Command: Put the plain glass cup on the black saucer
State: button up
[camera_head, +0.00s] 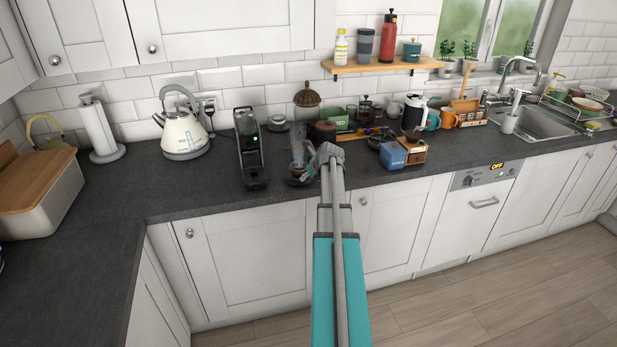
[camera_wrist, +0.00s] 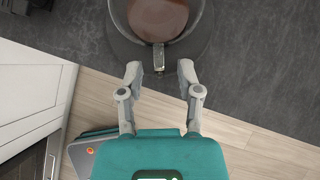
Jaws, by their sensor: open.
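A clear glass cup (camera_wrist: 158,60) with brown liquid in it shows at the top of the wrist view, its handle pointing toward my gripper. A dark round saucer (camera_wrist: 203,62) shows around and below the cup, and the cup appears to stand on it. My gripper (camera_wrist: 160,68) is open, with one fingertip on each side of the handle and visible gaps between; I cannot see any contact. In the head view the cup and saucer (camera_head: 297,182) are small and partly hidden by my gripper near the worktop's front edge.
A black coffee machine (camera_head: 250,150) stands just left of the cup. A blue box (camera_head: 392,156) and a wooden grinder (camera_head: 413,151) stand to the right. A cream kettle (camera_head: 184,135) is farther left.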

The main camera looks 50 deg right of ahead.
jog(key=p+v, duration=0.9)
jog(key=v, duration=0.3)
dwell(0.3)
jog(key=shift+a, duration=0.1)
dwell(0.8)
jog(key=w+a+f+n+g+y, duration=0.1)
jog(key=w+a+n+g, duration=0.15)
jog(key=a+n, duration=0.95)
jog(key=w+a+f+n+g+y, duration=0.15)
jog(key=w+a+n, duration=0.35)
jog(key=a, duration=1.2)
jog(key=s+a+n+g, duration=0.1)
jog(key=s+a+n, duration=0.2)
jog(key=a+n, duration=0.4)
jog(key=s+a+f+n+g, duration=0.1)
jog(key=s+a+n, duration=0.2)
jog(key=a+n, duration=0.4)
jog(key=s+a+n+g+h, duration=0.1)
jog(key=s+a+n, duration=0.3)
jog(key=a+n, duration=0.3)
jog(key=a, duration=0.4)
jog(key=shift+a+f, duration=0.3)
jog(key=shift+a, duration=0.1)
